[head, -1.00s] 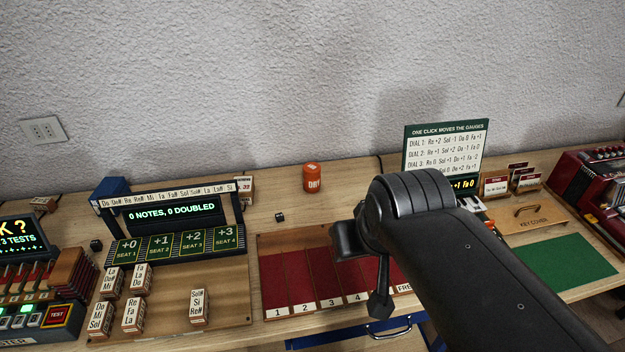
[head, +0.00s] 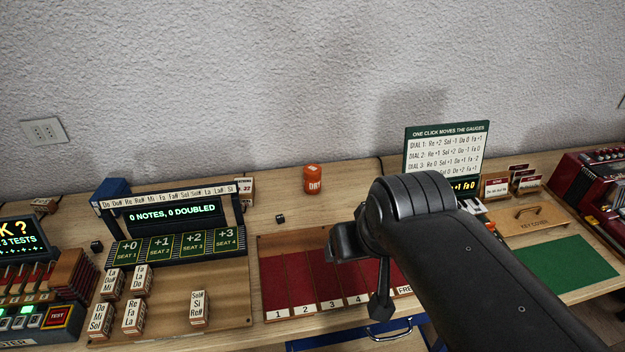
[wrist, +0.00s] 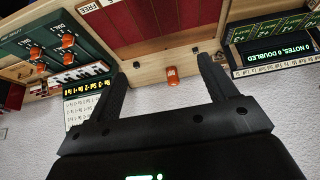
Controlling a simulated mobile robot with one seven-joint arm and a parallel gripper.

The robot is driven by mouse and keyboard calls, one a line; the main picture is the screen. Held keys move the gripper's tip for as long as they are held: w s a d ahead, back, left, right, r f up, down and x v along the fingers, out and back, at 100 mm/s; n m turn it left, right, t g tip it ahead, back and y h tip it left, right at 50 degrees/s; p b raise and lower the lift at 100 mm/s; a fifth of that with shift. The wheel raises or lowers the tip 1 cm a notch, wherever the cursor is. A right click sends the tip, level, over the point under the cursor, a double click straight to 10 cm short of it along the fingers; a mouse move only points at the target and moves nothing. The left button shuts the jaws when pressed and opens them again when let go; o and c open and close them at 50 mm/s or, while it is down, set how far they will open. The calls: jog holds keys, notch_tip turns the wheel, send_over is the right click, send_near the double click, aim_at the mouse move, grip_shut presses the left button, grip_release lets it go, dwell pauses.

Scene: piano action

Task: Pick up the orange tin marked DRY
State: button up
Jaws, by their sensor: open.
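The orange tin marked DRY (head: 312,180) stands upright on the wooden bench near the wall, behind the red board. In the wrist view the tin (wrist: 172,76) shows between my two fingers, beyond their tips and apart from them. My gripper (wrist: 160,75) is open, with nothing between its fingers. In the head view my arm reaches in from the lower right, and its end is to the right of the tin and nearer the front edge. My fingers are mostly hidden by the arm there.
A small black cube (head: 280,218) lies left of the tin. The red board with numbered lanes (head: 287,283) is in front. The seat display (head: 172,213) stands to the left, the dial sign (head: 446,147) to the right. Bare bench surrounds the tin.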

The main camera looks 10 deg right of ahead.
notch_tip(320, 180, up, 5)
jog(key=w+a+f+m+t+y, duration=0.15)
jog(key=w+a+f+m, duration=0.3)
jog(key=w, duration=0.55)
jog(key=w+a+f+m+t, duration=0.25)
jog(key=w+m, duration=0.35)
jog(key=w, duration=0.5)
jog(key=w+a+f+m+t+y, duration=0.15)
jog(key=w+a+f+m, duration=0.35)
jog(key=w, duration=0.5)
jog(key=w+d+r+m+t+h, duration=0.3)
jog(key=d+r+m, duration=0.35)
jog(key=m, duration=0.45)
jog(key=w+d+r+m+t+h, duration=0.4)
jog(key=d+m, duration=0.3)
jog(key=m, duration=0.4)
jog(key=y, duration=0.1)
send_near(315, 180)
jog(key=w, duration=0.3)
jog(key=shift+w+d+r, duration=0.3)
jog(key=shift+w+d, duration=0.1)
jog(key=shift+w+f, duration=0.15)
jog(key=shift+w, duration=0.15)
jog(key=w, duration=0.4)
jog(key=shift+w+d, duration=0.3)
jog(key=shift+d, duration=0.05)
jog(key=shift+w+d+r, duration=0.1)
jog(key=shift+w, duration=1.25)
jog(key=shift+w+r, duration=0.1)
jog(key=shift+w, duration=1.3)
